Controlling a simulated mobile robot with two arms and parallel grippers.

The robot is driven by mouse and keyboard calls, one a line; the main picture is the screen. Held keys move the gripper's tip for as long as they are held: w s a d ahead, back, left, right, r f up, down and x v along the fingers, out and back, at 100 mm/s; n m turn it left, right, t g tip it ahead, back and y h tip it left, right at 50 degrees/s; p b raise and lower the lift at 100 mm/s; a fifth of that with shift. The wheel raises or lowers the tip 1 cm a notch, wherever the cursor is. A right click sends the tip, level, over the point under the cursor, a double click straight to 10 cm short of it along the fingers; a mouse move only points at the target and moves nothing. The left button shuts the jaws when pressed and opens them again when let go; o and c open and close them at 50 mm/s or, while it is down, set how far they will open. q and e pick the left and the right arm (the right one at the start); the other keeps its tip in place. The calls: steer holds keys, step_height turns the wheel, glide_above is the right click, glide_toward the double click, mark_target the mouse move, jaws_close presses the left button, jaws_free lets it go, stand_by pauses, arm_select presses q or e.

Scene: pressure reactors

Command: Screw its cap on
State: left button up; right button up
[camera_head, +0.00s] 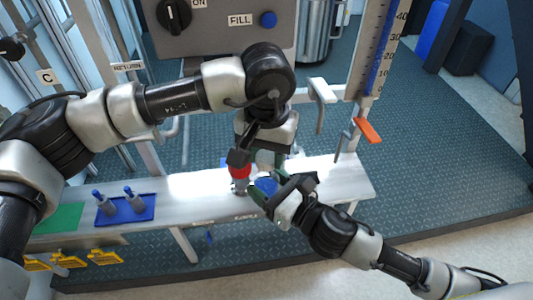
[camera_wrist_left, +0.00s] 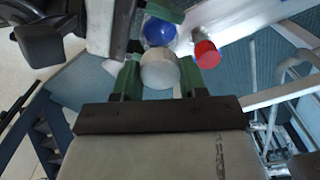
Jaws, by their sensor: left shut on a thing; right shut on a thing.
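My left gripper (camera_head: 264,158) points down over the white bench and is shut on a pale round piece, probably the cap. In the left wrist view this pale round piece (camera_wrist_left: 159,70) sits between the green fingers. My right gripper (camera_head: 268,190) is shut on a blue rounded thing (camera_head: 266,185), perhaps the vessel, just below the left gripper. The blue thing (camera_wrist_left: 159,32) also shows right beside the pale piece in the left wrist view. I cannot tell whether the two touch. Much of both is hidden by the fingers.
A bottle with a red top (camera_head: 240,171) stands close left of the grippers. A blue tray (camera_head: 105,216) with two grey, blue-tipped pieces and a green mat (camera_head: 58,218) lie farther left on the bench (camera_head: 185,198). An orange-handled lever (camera_head: 367,130) is at the right.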

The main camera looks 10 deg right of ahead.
arm_select(q)
steer(key=shift+f, duration=0.9)
steer(key=shift+f, duration=0.5)
arm_select(e)
jaws_close()
arm_select(q)
steer(key=m, duration=0.4)
steer(key=shift+m, duration=0.3)
steer(key=m, duration=0.5)
steer(key=o, duration=0.9)
